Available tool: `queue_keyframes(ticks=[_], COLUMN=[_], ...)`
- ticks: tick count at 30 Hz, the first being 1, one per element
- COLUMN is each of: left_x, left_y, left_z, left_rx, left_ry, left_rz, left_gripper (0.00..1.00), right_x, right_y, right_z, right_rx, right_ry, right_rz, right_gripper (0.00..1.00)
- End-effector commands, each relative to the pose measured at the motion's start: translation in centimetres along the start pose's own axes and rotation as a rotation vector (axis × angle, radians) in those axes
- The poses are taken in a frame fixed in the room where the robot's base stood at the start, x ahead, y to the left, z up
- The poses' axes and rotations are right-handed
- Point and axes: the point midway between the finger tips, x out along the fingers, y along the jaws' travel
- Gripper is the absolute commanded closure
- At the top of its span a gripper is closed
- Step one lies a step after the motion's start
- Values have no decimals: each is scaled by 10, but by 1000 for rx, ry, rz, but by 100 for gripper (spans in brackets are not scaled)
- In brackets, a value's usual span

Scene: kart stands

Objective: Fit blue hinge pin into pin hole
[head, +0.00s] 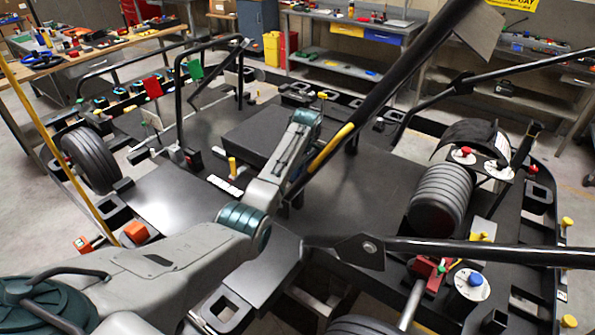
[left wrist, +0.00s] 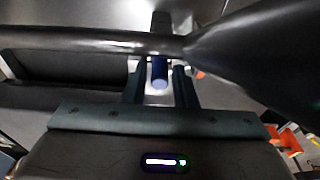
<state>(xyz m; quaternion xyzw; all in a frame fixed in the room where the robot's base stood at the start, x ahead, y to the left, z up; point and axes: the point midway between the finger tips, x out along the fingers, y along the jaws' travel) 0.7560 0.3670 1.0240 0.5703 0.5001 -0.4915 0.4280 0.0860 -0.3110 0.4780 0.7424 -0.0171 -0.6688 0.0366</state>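My left arm reaches from the lower left to the middle of the kart stand in the head view, where the gripper is mostly hidden behind the wrist and a black tube. In the left wrist view my left gripper (left wrist: 161,70) has its two dark fingers close on either side of a blue hinge pin (left wrist: 159,76). The pin's round end faces the camera, and the gripper looks shut on it. A dark tube crosses in front of the fingers' far part. The pin hole cannot be made out in either view. My right gripper is not in view.
The kart stand (head: 163,197) has a flat dark deck with tyres, a rear tyre (head: 440,197) among them. A thick black tube (head: 392,84) slants close beside my left wrist, and another (head: 480,250) runs in from the right. Workbenches with tools stand behind.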

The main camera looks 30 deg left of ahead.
Motion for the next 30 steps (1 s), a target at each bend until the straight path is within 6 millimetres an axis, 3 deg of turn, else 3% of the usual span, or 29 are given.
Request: queue_keyframes(ticks=[8, 11, 21, 23, 30], left_x=[-9, -24, -99, -112, -122], left_y=[1, 1, 1, 0, 0], left_z=[1, 1, 1, 0, 0], left_rx=[1, 1, 1, 1, 1], left_ry=[-1, -1, -2, -2, -2], left_rz=[4, 5, 5, 0, 0], left_gripper=[75, 75, 75, 75, 75], right_x=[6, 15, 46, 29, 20], right_y=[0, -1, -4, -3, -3], right_z=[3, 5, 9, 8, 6], right_rx=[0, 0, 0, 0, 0], right_ry=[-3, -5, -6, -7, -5], right_rz=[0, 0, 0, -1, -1], right_gripper=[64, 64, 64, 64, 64])
